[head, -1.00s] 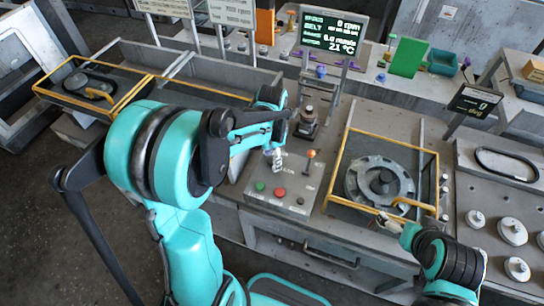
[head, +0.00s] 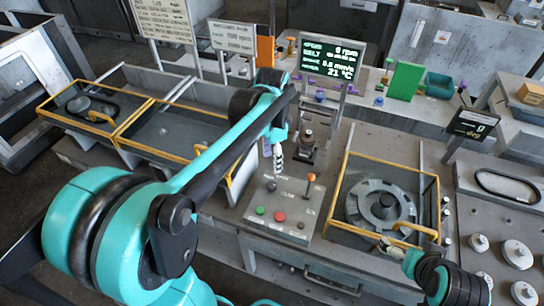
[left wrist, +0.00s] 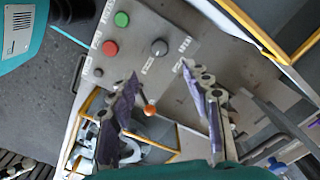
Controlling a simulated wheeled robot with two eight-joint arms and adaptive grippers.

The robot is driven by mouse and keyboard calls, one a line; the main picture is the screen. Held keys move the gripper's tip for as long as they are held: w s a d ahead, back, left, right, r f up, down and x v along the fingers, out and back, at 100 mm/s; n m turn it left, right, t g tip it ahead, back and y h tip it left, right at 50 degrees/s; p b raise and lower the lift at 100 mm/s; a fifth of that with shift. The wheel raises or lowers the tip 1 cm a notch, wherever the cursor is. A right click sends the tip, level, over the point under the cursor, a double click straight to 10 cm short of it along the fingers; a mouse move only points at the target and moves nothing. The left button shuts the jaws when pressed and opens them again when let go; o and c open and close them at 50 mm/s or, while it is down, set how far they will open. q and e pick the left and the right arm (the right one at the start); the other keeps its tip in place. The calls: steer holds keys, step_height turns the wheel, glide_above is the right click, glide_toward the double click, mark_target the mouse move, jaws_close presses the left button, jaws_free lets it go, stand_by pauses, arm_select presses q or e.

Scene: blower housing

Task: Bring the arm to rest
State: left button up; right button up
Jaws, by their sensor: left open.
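My left arm reaches across the head view from the lower left, its turquoise elbow low at the left edge. My left gripper (head: 274,155) hangs above the back of the grey control box (head: 270,225), partly hidden by the forearm. In the left wrist view its two fingers (left wrist: 158,72) are spread with nothing held between them. The box's green button (left wrist: 122,19), red button (left wrist: 110,48) and dark knob (left wrist: 159,47) show beyond the fingertips. My right gripper (head: 385,246) is small and partly hidden, close to the yellow handle (head: 418,230) at the right bay's front.
An orange-tipped lever (head: 311,178) stands on the box near the left gripper. A round grey housing (head: 382,203) sits in the yellow-framed right bay. A display (head: 330,58) and sign boards stand behind. White knobbed discs (head: 517,254) lie on the right bench.

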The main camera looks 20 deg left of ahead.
stand_by(0.5)
arm_select(q)
steer(key=s+d+f+n+t+b, duration=0.2)
steer(key=s+n+t, duration=0.1)
steer(key=s, duration=0.3)
steer(key=s+d+f+n+t+b, duration=0.2)
steer(key=s+d+f+n+t, duration=0.1)
steer(key=s+n+t, duration=0.1)
steer(key=shift+s+f+n, duration=0.25)
steer(key=shift+s+n, duration=0.55)
steer(key=shift+s, duration=0.15)
